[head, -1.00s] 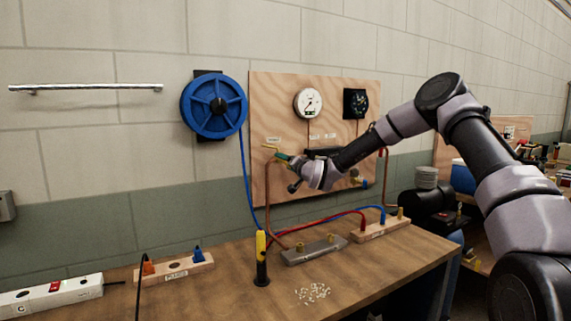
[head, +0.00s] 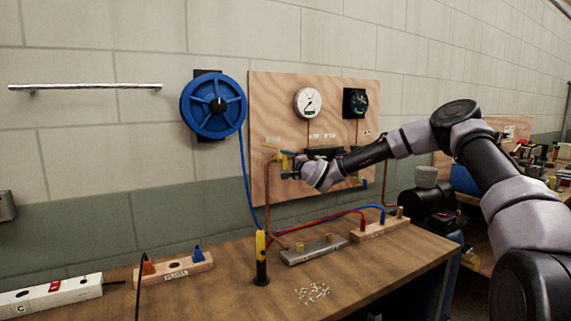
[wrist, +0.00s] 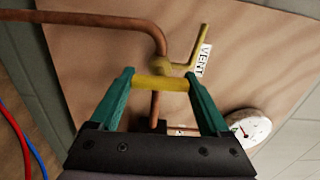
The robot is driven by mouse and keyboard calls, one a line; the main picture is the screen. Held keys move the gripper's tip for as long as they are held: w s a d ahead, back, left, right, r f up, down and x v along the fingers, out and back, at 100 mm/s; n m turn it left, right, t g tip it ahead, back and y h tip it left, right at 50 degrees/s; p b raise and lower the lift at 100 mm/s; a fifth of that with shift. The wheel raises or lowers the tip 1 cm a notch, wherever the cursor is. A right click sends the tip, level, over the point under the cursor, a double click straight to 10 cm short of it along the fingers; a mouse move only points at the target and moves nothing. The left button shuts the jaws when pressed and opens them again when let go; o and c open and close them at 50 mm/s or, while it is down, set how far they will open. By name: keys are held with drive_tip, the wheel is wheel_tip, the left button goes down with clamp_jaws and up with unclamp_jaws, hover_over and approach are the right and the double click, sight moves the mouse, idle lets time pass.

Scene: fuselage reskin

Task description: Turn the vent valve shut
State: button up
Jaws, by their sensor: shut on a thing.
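The vent valve is a brass fitting (wrist: 161,67) on a copper pipe at the plywood board, beside a white VENT label (wrist: 203,59) in the wrist view. A yellow handle (wrist: 161,84) on the valve spans between my gripper's green fingers (wrist: 160,82), which are shut on its two ends. In the head view my gripper (head: 285,154) is at the board's left side, by a yellow piece (head: 270,147) of the valve. My wrist hides most of the valve there, and the exact angle of the handle is hard to tell.
The plywood board (head: 268,100) carries a white gauge (head: 307,101) and a black gauge (head: 355,103). A blue reel (head: 214,106) hangs to the left. Below, the bench (head: 225,285) holds a grey manifold block (head: 305,252), hoses and a yellow-black tool (head: 261,258).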

idle(0.6)
drive_tip(key=o, duration=1.2)
drive_tip(key=v, duration=1.1)
drive_tip(key=shift+w, duration=0.1)
